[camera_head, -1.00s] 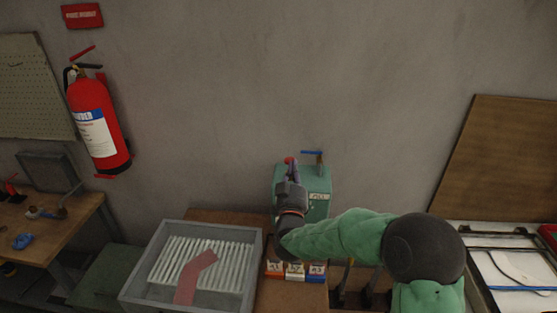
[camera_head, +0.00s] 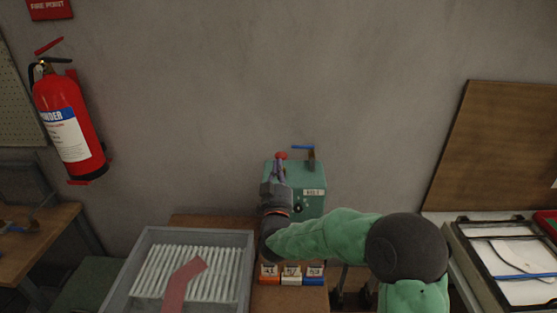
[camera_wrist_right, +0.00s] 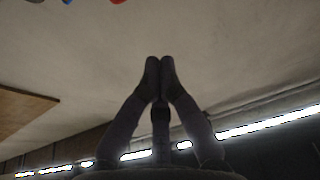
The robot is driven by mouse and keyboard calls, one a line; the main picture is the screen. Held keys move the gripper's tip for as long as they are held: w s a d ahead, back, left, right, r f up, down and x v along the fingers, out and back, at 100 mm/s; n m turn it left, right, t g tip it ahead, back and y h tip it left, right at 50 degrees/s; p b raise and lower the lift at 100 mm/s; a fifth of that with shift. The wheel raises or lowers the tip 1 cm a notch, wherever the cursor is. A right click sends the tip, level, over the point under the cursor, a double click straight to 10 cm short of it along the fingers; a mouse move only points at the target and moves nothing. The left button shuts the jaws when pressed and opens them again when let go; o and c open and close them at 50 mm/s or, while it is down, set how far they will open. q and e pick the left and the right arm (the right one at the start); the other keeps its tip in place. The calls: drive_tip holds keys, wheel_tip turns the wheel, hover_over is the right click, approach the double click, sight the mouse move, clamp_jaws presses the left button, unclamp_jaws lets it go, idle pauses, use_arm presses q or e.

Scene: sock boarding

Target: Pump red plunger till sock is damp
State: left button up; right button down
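A red plunger knob (camera_head: 281,155) shows on top of a green box (camera_head: 313,205) against the wall. My right gripper (camera_head: 278,168) is upright just in front of the knob, overlapping it in the head view; I cannot tell if they touch. In the right wrist view its fingers (camera_wrist_right: 160,65) are together with nothing seen between them. A sliver of red (camera_wrist_right: 118,1) shows at that view's top edge. A dull red sock (camera_head: 182,281) lies bent on white ribs in a grey tray (camera_head: 245,262). I cannot tell how damp it is. My left gripper is not in view.
A blue-handled lever (camera_head: 303,147) stands on the box, right of the knob. Several small numbered blocks (camera_head: 291,275) sit in front of the box. A brown board (camera_head: 495,150) leans at right above a framed tray (camera_head: 510,260). A fire extinguisher (camera_head: 70,125) hangs at left.

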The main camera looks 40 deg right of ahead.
wheel_tip(320, 180, up, 3)
hover_over(279, 155)
drive_tip(key=s, duration=0.1)
drive_tip(key=shift+s+a+f+b, duration=0.15)
drive_tip(key=shift+f+b, duration=0.1)
drive_tip(key=shift+f, duration=0.4)
drive_tip(key=shift+w+a+f+b, duration=0.15)
drive_tip(key=shift+f+b, duration=0.15)
drive_tip(key=shift+f, duration=0.35)
drive_tip(key=shift+s+a+f+b, duration=0.15)
drive_tip(key=shift+f+b, duration=0.1)
drive_tip(key=shift+f, duration=0.4)
drive_tip(key=shift+f, duration=0.1)
wheel_tip(279, 155, down, 4)
drive_tip(key=b, duration=0.3)
drive_tip(key=shift+r+b, duration=0.2)
drive_tip(key=shift+b, duration=0.1)
